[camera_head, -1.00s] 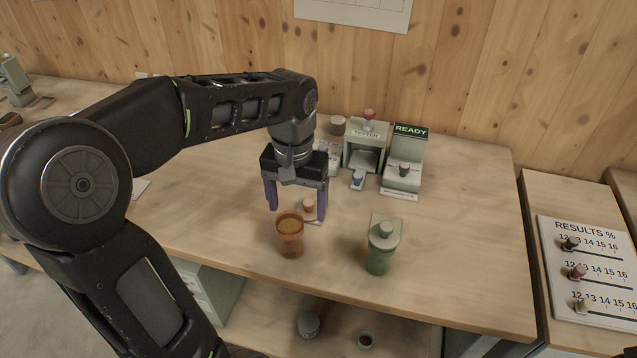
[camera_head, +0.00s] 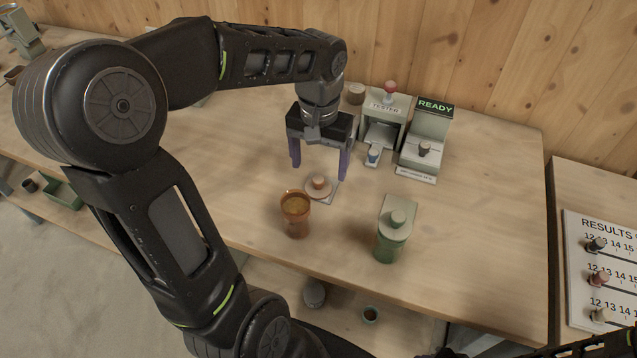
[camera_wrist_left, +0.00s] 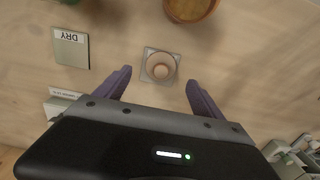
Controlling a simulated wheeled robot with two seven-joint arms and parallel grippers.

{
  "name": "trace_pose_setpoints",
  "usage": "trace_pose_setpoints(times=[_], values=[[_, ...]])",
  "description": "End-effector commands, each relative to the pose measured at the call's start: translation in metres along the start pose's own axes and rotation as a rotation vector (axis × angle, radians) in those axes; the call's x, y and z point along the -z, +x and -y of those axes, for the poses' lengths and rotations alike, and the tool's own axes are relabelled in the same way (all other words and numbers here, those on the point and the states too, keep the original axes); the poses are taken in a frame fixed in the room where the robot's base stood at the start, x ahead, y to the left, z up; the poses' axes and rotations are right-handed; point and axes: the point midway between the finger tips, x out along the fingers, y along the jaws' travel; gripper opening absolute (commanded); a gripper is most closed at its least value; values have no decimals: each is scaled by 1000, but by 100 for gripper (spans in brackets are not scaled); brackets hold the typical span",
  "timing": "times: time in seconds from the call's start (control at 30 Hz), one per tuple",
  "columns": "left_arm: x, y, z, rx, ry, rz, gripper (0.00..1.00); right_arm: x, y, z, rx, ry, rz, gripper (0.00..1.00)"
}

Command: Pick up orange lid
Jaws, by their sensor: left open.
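The orange lid (camera_head: 318,184) is a small pale-orange disc with a round knob, lying on a square plate on the table. It also shows in the left wrist view (camera_wrist_left: 160,66), between the fingertips in the picture. My left gripper (camera_head: 319,172) is open and empty, its purple fingers pointing down just behind and above the lid. The fingers do not appear to touch it. In the left wrist view the open gripper (camera_wrist_left: 158,78) has one finger on each side of the knob. My right gripper is not visible.
An open orange cup (camera_head: 296,222) with grainy contents stands just in front of the lid. The tester (camera_head: 383,130) and the READY device (camera_head: 428,135) stand behind. A DRY plate (camera_wrist_left: 69,48) lies nearby.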

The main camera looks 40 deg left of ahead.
Motion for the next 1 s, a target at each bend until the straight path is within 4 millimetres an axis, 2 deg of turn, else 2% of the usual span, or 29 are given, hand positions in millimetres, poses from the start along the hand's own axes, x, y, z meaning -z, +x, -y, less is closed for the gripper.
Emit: trace_pose_setpoints(times=[0.37,0.7,1.0], values=[[0,5,0,1,0,1,79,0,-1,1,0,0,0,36],[-1,49,2,1,1,2,79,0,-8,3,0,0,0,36],[-1,53,2,1,0,-2,79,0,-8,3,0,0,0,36]])
